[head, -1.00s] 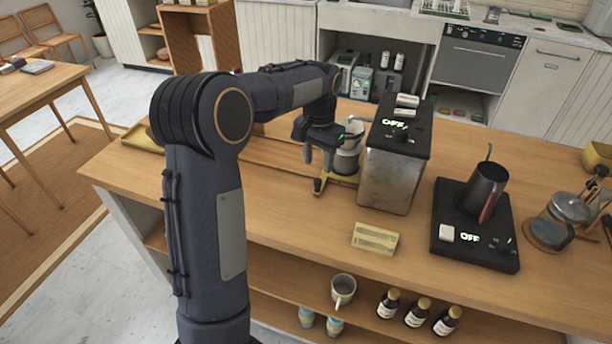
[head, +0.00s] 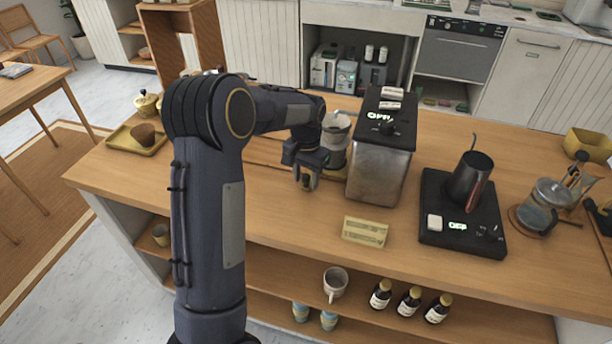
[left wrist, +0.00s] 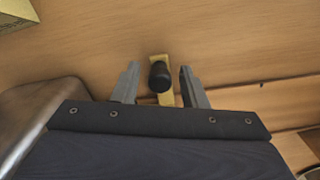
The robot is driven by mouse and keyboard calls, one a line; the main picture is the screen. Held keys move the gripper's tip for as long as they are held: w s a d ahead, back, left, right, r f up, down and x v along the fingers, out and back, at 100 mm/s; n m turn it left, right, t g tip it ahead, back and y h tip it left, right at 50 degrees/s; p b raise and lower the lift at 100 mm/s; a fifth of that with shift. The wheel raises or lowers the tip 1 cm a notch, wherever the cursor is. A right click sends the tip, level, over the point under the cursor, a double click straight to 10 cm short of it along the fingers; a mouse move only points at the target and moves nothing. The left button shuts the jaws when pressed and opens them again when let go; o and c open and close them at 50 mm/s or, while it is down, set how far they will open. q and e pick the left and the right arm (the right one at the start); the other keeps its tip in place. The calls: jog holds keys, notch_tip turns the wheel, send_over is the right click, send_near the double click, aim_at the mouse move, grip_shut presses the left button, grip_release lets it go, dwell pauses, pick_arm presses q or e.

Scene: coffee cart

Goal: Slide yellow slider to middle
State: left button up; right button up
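The yellow slider (left wrist: 166,98) shows in the left wrist view as a narrow yellow strip with a black knob (left wrist: 160,75) at its end. My left gripper (left wrist: 160,86) is open, with one finger on each side of the knob and visible gaps between. In the head view my left gripper (head: 305,180) points down over the wooden counter, left of the metal grinder, and largely hides the slider. My right gripper is not in view.
The metal grinder (head: 378,175) stands close right of my left gripper, with a grey vessel (head: 335,138) behind the gripper. A black scale (head: 460,215) bears a kettle (head: 470,178). The counter front-left is clear.

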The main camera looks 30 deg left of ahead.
pick_arm(q)
grip_shut()
jog(key=shift+a, duration=0.1)
jog(key=s+a, duration=0.1)
jog(key=a, duration=0.4)
jog(key=s+a, duration=0.1)
jog(key=a, duration=0.5)
jog(key=s+a+p, duration=0.1)
jog(key=s+a, duration=0.1)
jog(key=a, duration=0.4)
jog(key=shift+s+a+r, duration=0.1)
jog(key=shift+a, duration=0.1)
jog(key=shift+o, duration=0.5)
grip_release()
notch_tip(320, 180, up, 8)
jog(key=shift+b, duration=0.35)
